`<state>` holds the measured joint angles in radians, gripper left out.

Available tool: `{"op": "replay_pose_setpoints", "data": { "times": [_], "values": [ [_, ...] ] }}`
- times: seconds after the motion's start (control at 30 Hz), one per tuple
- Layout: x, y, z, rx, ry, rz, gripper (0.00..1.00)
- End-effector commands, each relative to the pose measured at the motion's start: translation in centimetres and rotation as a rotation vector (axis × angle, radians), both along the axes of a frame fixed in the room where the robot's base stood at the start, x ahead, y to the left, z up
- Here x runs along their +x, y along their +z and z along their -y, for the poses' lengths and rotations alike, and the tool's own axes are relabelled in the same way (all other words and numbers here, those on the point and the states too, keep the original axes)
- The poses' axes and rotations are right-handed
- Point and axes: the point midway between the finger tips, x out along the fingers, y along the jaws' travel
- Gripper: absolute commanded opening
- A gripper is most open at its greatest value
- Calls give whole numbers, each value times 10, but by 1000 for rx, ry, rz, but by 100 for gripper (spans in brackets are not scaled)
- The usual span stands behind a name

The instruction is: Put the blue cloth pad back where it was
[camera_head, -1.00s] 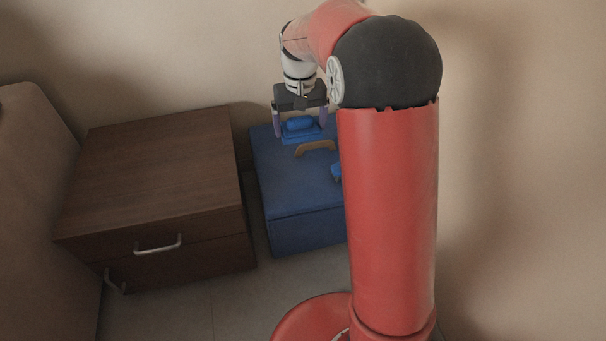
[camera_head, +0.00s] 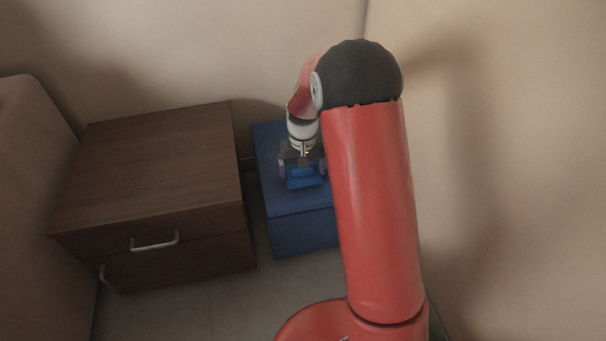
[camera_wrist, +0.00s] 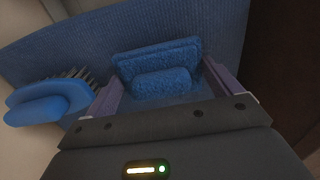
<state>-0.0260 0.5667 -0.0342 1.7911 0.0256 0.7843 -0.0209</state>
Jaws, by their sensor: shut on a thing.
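The blue cloth pad (camera_wrist: 158,58) is a flat textured pad with a rounded blue grip on top; it sits between the two fingers of my gripper (camera_wrist: 162,84) in the wrist view. In the head view the pad (camera_head: 304,180) shows below my gripper (camera_head: 302,172), over the blue box (camera_head: 290,236). My gripper is shut on the pad. I cannot tell whether the pad's underside touches the box's top. The box's blue ribbed top (camera_wrist: 190,18) also shows in the wrist view.
A blue brush (camera_wrist: 48,103) with dark bristles lies left of my gripper in the wrist view. A brown drawer cabinet (camera_head: 150,170) with metal handles stands left of the blue box, with a narrow gap between. Walls close in behind and to the right.

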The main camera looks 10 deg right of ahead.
Motion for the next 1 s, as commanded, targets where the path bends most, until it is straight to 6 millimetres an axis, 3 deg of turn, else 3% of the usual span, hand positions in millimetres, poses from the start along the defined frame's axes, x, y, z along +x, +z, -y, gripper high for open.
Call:
{"op": "replay_pose_setpoints", "data": {
  "times": [0.07, 0.43, 0.47, 0.53, 0.77, 0.87, 1.0],
  "values": [
    [0, -11, 0, 0, 0, -1, 69],
    [0, -15, 0, 0, 0, 0, 69],
    [0, -15, 0, 0, 0, 0, 91],
    [0, -14, 0, 0, 0, 1, 100],
    [0, -13, 0, 0, 0, 1, 100],
    [0, -6, 0, 0, 0, 2, 100],
    [1, 18, 0, 0, 0, 4, 100]
  ]
}}
